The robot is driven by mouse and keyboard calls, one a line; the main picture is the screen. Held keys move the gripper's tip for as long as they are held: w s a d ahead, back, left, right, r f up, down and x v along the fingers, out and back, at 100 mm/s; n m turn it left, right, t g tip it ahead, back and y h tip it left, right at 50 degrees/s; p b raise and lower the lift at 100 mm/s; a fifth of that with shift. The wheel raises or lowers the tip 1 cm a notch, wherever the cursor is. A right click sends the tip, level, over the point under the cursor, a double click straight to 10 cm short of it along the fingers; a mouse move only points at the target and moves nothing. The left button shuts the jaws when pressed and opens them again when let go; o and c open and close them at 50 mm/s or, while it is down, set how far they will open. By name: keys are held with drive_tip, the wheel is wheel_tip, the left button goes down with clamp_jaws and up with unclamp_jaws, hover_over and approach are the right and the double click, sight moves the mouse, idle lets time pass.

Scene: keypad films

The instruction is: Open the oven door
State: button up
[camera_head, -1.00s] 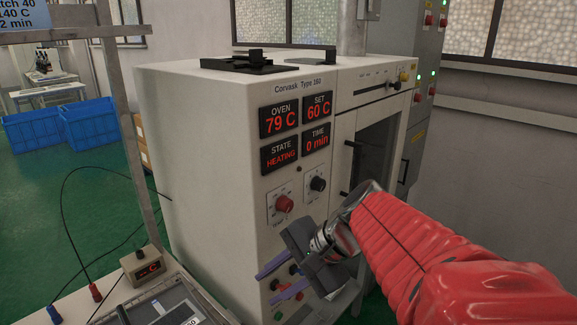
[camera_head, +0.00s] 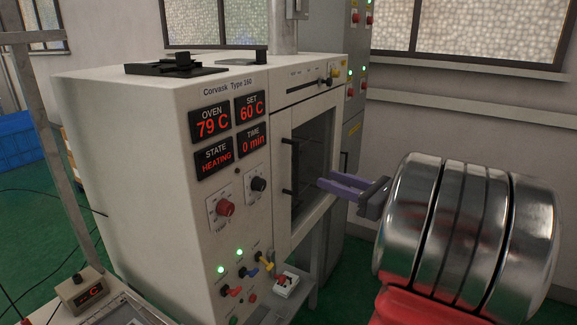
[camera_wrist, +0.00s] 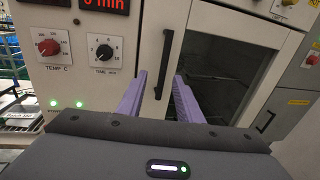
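The white oven (camera_head: 150,150) reads "Corvask Type 160", with its display at 79 C and HEATING. Its door (camera_head: 282,215), with a dark window (camera_head: 313,150), looks shut. A black vertical handle (camera_wrist: 167,55) runs along the door's left side in the wrist view. In the head view only its dark mounts (camera_head: 287,191) show clearly. My gripper (camera_head: 325,179) has purple fingers pointing at the door, in front of the window. In the wrist view my gripper (camera_wrist: 161,76) is open and empty, with the handle's lower end seen between the fingers. I cannot tell the remaining distance.
Red knob (camera_head: 225,208), black knob (camera_head: 258,184) and several switches are on the oven's front. A small box with a red button (camera_head: 286,283) juts out below. A grey cabinet (camera_head: 352,130) stands right of the oven. A metal post (camera_head: 50,130) is at left.

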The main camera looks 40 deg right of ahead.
sight(298, 166)
drive_tip(key=shift+s+d+r, duration=0.1)
drive_tip(key=shift+s+d, duration=0.1)
drive_tip(key=shift+d, duration=0.25)
drive_tip(key=w, duration=0.4)
drive_tip(key=w+a, duration=0.1)
drive_tip(key=w, duration=0.4)
drive_tip(key=w+a, duration=0.1)
drive_tip(key=w, duration=0.3)
drive_tip(key=shift+w, duration=0.35)
drive_tip(key=shift+c, duration=0.6)
clamp_jaws()
drive_tip(key=shift+a, duration=0.25)
drive_tip(key=shift+d, duration=0.15)
